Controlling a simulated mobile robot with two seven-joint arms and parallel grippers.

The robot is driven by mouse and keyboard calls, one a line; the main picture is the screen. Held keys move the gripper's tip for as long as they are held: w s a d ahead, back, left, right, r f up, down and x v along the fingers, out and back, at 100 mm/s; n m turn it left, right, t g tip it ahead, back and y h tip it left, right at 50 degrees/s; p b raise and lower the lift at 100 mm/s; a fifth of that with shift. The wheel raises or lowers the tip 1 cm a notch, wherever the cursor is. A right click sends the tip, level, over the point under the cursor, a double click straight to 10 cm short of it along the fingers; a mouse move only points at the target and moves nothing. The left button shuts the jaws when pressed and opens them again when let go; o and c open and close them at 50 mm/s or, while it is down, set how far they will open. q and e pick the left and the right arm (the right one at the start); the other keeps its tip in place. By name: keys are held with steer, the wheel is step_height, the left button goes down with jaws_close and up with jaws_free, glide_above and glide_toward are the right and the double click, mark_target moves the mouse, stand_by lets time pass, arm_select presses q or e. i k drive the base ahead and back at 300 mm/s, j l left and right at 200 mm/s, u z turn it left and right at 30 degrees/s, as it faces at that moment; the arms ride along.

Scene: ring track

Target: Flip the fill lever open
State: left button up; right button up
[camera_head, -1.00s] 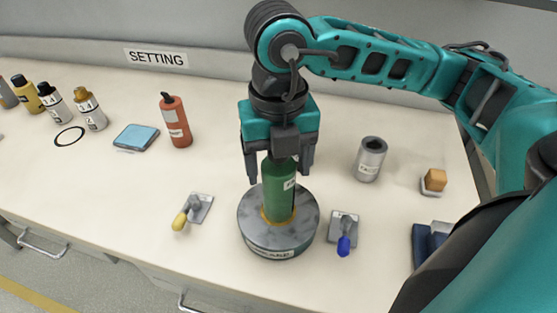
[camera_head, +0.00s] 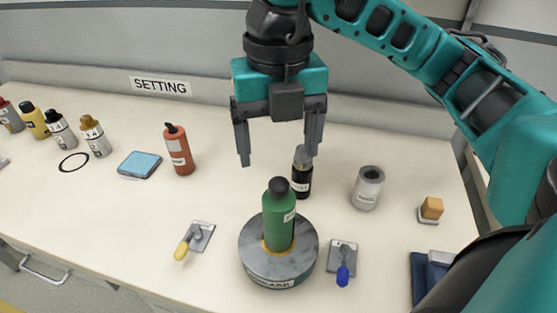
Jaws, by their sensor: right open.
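Two small levers on grey plates stand at the front of the bench: one with a yellow handle (camera_head: 185,246) left of the round grey base, one with a blue handle (camera_head: 343,273) right of it. Both handles point toward the front edge. I cannot read which is the fill lever. A green bottle with a dark cap (camera_head: 279,218) stands upright on the round grey base (camera_head: 254,257). My right gripper (camera_head: 278,158) is open and empty, pointing down above and behind the bottle. My left gripper is not in view.
A black bottle (camera_head: 301,180) stands behind the green one. A grey canister (camera_head: 368,187) and an orange block (camera_head: 431,208) are at the right. A red bottle (camera_head: 179,150), a blue pad (camera_head: 139,164) and several bottles are at the left. The wall sign (camera_head: 161,86) reads SETTING.

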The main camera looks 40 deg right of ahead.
mark_target(343, 273)
steer(key=k+j, duration=0.8)
steer(key=k, duration=0.05)
